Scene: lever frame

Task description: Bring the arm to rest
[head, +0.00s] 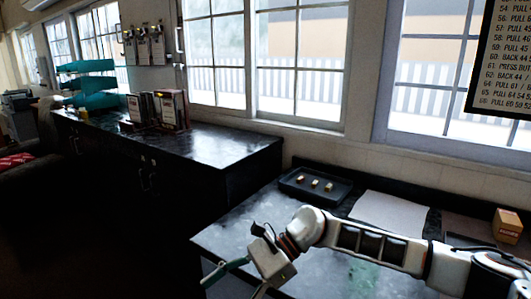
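My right arm (375,247), white and grey with dark inserts, comes in from the right and stretches left across the dark worktop. My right gripper (231,289) is at its left end, by the worktop's near left corner. Its two fingers are spread apart and point down and left, with nothing visible between them. The lower finger is partly cut off by the bottom edge. My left arm and gripper are not in view.
The dark worktop (228,240) carries a black tray (335,196) with several small blocks, a pale sheet (392,212) and a small orange-brown box (507,226). A second counter (215,147) stands behind, with books (172,109) and teal trays (97,85). Windows line the wall.

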